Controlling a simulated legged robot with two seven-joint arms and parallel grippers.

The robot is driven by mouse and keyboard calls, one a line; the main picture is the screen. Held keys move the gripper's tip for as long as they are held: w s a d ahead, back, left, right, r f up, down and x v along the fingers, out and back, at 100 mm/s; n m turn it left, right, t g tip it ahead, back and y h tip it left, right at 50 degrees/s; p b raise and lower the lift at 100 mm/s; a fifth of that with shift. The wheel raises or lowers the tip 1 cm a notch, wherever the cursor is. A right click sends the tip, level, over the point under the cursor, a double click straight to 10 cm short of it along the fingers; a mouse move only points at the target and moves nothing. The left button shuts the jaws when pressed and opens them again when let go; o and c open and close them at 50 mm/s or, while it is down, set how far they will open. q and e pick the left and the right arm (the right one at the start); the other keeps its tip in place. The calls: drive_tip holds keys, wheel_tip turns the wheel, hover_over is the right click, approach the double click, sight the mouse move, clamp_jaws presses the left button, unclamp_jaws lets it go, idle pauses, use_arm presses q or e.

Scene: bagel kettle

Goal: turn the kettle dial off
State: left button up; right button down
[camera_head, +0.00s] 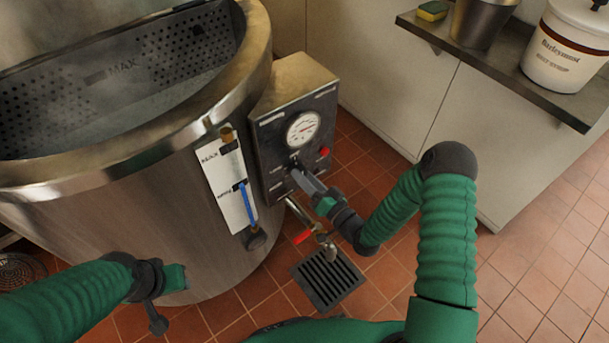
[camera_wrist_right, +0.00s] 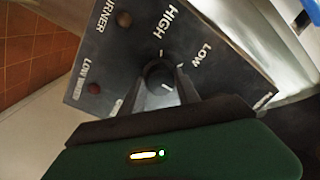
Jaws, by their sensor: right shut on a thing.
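The dial (camera_wrist_right: 160,74) is a small dark round knob on the kettle's grey control box (camera_head: 268,133). In the right wrist view it sits below the printed words HIGH and LOW. My right gripper (camera_wrist_right: 163,82) is shut on the dial, with a finger at each side. In the head view the right gripper (camera_head: 297,172) reaches the lower box face and hides most of the dial. Which setting the dial points to is not clear. My left gripper (camera_head: 173,279) is at the lower left, in front of the kettle (camera_head: 130,235), away from the dial; its fingers are unclear.
A round gauge (camera_head: 302,128) and a red knob (camera_head: 324,152) are on the box above the dial. A drain valve with a red handle (camera_head: 303,237) is below, over a floor grate (camera_head: 328,278). A shelf (camera_head: 480,63) with containers is at upper right.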

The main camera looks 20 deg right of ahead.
drive_tip(key=shift+d, duration=0.1)
idle(0.4)
drive_tip(key=c, duration=0.9)
unclamp_jaws()
drive_tip(key=p+v, duration=0.3)
drive_tip(key=v, duration=1.4)
drive_tip(key=shift+f, duration=0.15)
